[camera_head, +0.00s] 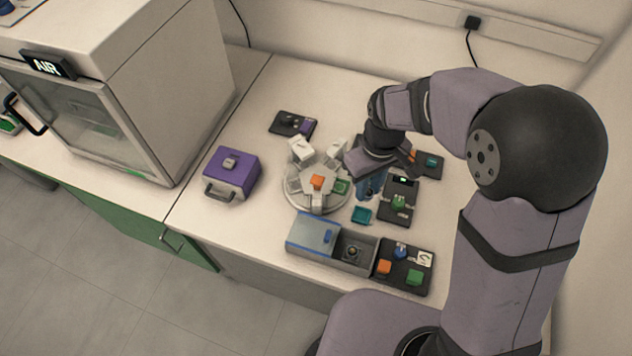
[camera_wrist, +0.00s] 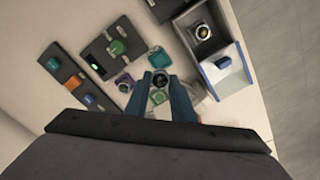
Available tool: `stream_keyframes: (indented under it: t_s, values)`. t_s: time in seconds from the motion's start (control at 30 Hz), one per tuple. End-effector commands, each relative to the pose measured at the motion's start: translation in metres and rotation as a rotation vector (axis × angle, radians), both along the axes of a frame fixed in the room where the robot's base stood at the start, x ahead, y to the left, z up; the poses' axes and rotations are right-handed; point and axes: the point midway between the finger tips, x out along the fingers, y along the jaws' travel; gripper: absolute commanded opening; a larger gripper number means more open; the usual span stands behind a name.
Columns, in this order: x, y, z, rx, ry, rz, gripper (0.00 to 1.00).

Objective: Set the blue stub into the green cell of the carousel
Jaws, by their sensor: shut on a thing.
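The carousel (camera_head: 300,203) is a round pale platform with clear-walled cells. An orange block shows in one cell, and the green cell (camera_head: 341,187) is at its right side. My gripper (camera_head: 368,188) points down just right of the carousel. In the wrist view its blue fingers (camera_wrist: 161,90) are shut on a small dark round piece (camera_wrist: 159,79), seen from above. Its colour is unclear, so I cannot tell if it is the blue stub. A green patch (camera_wrist: 157,97) shows below it between the fingers. A blue piece (camera_head: 400,250) stands on the front black tray.
A teal block (camera_head: 361,215) lies close to the carousel. A grey box with a blue latch (camera_head: 308,236) stands in front, beside the black tray (camera_head: 420,258). A purple case (camera_head: 232,175) stands left.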

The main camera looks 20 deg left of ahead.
Motion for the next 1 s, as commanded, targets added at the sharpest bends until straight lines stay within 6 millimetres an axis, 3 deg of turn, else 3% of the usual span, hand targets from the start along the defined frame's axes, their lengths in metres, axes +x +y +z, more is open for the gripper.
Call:
stream_keyframes:
  t_s: [0.3, 0.53, 0.67, 0.8, 1.0]
  values:
    - [-0.007, 0.003, 0.009, -0.002, 0.003, 0.016, 0.01]
    - [-0.026, 0.009, -0.002, -0.004, 0.006, 0.058, 0.01]
    - [-0.014, 0.027, -0.013, -0.003, 0.003, 0.08, 0.01]
    - [0.011, 0.049, -0.024, -0.001, -0.001, 0.075, 0.01]
    - [0.042, 0.069, -0.017, 0.001, -0.003, 0.049, 0.01]
